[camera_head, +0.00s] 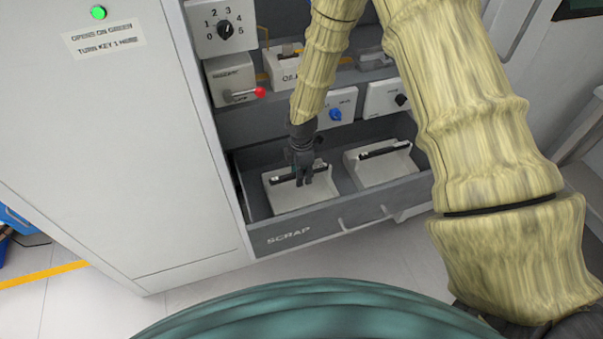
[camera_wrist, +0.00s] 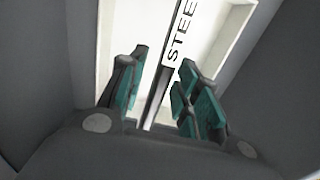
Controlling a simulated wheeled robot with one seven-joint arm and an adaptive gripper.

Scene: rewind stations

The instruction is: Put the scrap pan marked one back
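A white scrap pan (camera_head: 284,200) with a dark handle bar sits in the left part of the open grey SCRAP drawer (camera_head: 330,218). My gripper (camera_head: 303,170) points down over this pan at its handle. In the wrist view, the teal-padded fingers of my gripper (camera_wrist: 165,62) stand on both sides of the handle bar, with gaps showing, so it is open. The handle label (camera_wrist: 182,35) reads "STEE", and the rest is hidden. A second white pan (camera_head: 388,171) with a dark handle sits to the right in the drawer. I cannot read a number on either pan.
Above the drawer are a numbered dial (camera_head: 224,29), a red-knobbed lever (camera_head: 259,92) and a blue knob (camera_head: 335,114). A tall white cabinet (camera_head: 120,150) with a green light (camera_head: 98,13) stands at the left. The floor before the drawer shows clear.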

